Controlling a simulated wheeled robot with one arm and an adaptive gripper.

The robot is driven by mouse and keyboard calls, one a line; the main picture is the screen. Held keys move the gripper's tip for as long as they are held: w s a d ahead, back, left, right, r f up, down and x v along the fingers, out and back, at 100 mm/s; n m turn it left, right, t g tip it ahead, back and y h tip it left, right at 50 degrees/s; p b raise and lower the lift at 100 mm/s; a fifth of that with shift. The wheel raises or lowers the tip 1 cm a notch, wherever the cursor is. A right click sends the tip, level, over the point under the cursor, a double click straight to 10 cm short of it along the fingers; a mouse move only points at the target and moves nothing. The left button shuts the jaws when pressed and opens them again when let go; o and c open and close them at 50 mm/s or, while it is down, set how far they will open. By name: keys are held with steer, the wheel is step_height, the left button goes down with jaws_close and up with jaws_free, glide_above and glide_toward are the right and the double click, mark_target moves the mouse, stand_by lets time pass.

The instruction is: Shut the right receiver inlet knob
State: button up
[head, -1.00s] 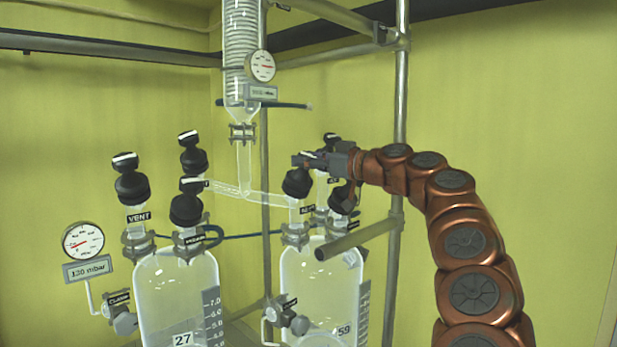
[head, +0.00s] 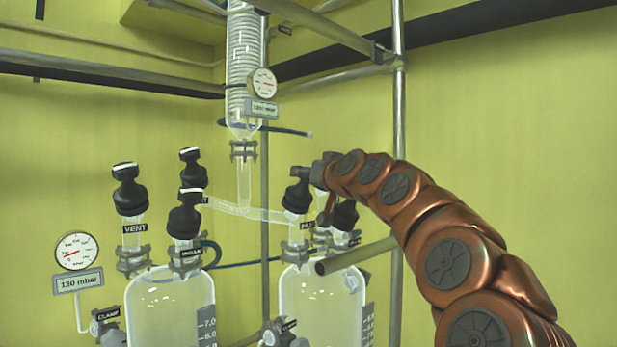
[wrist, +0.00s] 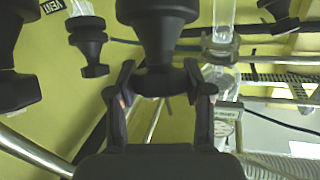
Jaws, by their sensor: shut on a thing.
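The right receiver inlet knob (head: 297,196) is black and stands upright on the left neck of the right glass receiver (head: 322,296), where the glass side arm from the condenser joins. My gripper (head: 303,172) reaches in from the right at the knob's top handle. In the wrist view my gripper (wrist: 160,92) has a finger on each side of the black knob's narrow end, and the knob's wide body (wrist: 157,25) fills the top middle. It is shut on this knob. My wrist partly hides the necks behind; the knob's turn angle is hard to read.
Another black knob (head: 344,216) stands close on the right, below my arm. The left receiver (head: 170,310) carries several black knobs. The condenser (head: 246,80) hangs above with a gauge. A metal rail end (head: 322,267) juts out below my arm, and an upright pole (head: 398,120) stands behind.

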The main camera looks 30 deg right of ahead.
steer(key=shift+d+r+m+g+h+p, duration=0.1)
steer(key=shift+m+g+h+p, duration=0.4)
steer(key=shift+m+h, duration=0.55)
steer(key=shift+d+m+g+h+p, duration=0.1)
steer(key=shift+m+g+h+p, duration=0.2)
steer(key=shift+m+h+p, duration=0.55)
steer(key=m+g+h+p, duration=0.2)
steer(key=m, duration=0.1)
steer(key=m+g+h+p, duration=0.2)
steer(key=m+p, duration=0.1)
steer(key=shift+a+r+m+g+h, duration=0.2)
steer(key=shift+m+g+h, duration=0.1)
steer(key=shift+h, duration=0.1)
steer(key=m+g+p, duration=0.2)
steer(key=p, duration=0.1)
steer(key=m+g+h+p, duration=0.1)
steer(key=m+g+p, duration=0.2)
steer(key=p, duration=0.1)
steer(key=shift+w+h, duration=0.1)
steer(key=shift+h, duration=0.2)
steer(key=shift+m+g+p, duration=0.7)
steer(key=shift+g+p, duration=0.05)
steer(key=shift+g, duration=0.05)
steer(key=shift+f+m+g+p, duration=0.25)
steer(key=shift+m+g+p, duration=1.05)
steer(key=shift+p, duration=0.2)
steer(key=shift+m+g+y+p, duration=0.4)
steer(key=shift+m+g+y, duration=0.1)
steer(key=shift+y, duration=0.1)
